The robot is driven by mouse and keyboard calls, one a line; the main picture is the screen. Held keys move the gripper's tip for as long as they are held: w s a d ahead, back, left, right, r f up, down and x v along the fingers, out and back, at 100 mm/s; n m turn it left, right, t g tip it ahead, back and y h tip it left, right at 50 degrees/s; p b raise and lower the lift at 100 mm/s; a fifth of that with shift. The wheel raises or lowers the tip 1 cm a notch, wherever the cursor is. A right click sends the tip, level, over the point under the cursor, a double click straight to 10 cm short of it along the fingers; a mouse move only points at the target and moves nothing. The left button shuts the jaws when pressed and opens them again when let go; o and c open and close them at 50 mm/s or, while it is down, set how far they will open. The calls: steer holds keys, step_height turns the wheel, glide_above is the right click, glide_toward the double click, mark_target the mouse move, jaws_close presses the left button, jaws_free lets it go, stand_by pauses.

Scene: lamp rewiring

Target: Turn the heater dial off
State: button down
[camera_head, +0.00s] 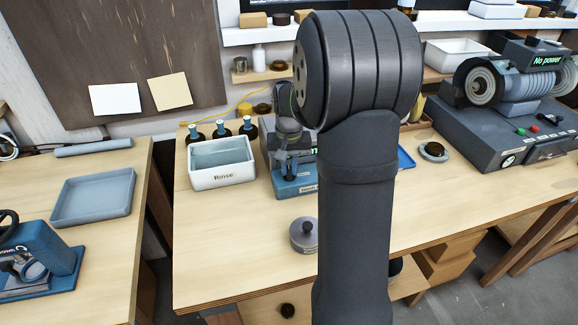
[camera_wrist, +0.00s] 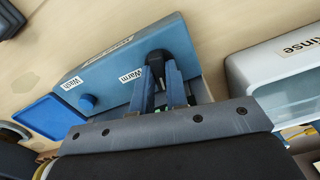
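The heater looks to be the blue box (camera_head: 297,188) on the middle bench, which my arm partly covers in the head view. In the wrist view the blue box (camera_wrist: 110,62) carries labels reading "Warm" and "Wash". A dark round dial (camera_wrist: 158,56) sits near its "Warm" label. My gripper (camera_wrist: 161,70) has its two fingers a little apart, with their tips at the dark dial. I cannot tell whether they grip it. A small blue knob (camera_wrist: 87,102) shows near the "Wash" label. The dial's setting cannot be read.
A white "Rinse" tub (camera_head: 222,164) stands just left of the blue box, close to my gripper. Several dark bottles (camera_head: 220,130) stand behind it. A blue tray (camera_head: 405,158) lies to the right. A round grey weight-like object (camera_head: 304,235) stands in front. The bench's front left is clear.

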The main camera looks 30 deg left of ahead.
mark_target(289, 170)
steer(key=shift+n, duration=1.2)
steer(key=c, duration=1.4)
jaws_free()
steer(key=shift+c, duration=0.2)
step_height(289, 170, up, 18)
steer(key=shift+f, duration=0.25)
step_height(289, 170, down, 18)
steer(key=shift+r, duration=0.2)
steer(key=shift+r, duration=0.1)
